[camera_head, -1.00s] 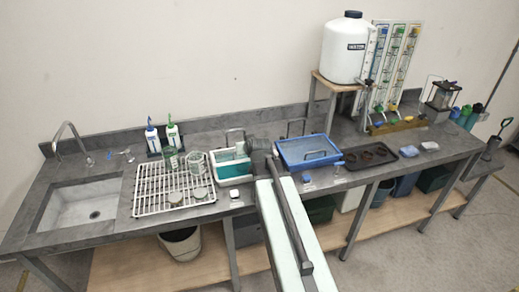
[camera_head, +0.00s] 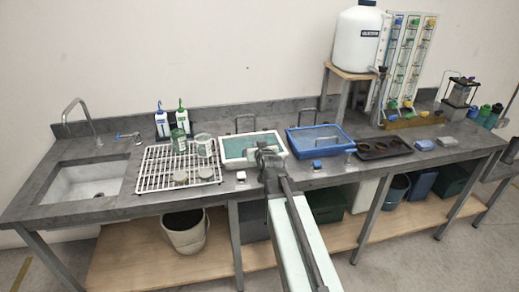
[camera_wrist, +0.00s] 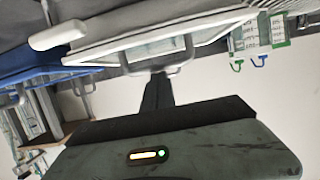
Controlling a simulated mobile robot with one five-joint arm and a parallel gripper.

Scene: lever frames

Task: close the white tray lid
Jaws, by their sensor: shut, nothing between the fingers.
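The white tray (camera_head: 226,162) sits on the grey bench and has a teal interior in the head view. The wrist view is upside down. It shows the white tray's pale edge (camera_wrist: 150,38) and a wire loop just beyond my dark fingers (camera_wrist: 157,85).
A blue tray (camera_head: 349,146) stands close on the right, with a dark mould tray (camera_head: 375,150) beyond. A white wire rack (camera_head: 155,180) with glassware is on the left, beside the sink (camera_head: 85,182). Two bottles (camera_head: 171,121) and a large white tank (camera_head: 358,40) stand behind.

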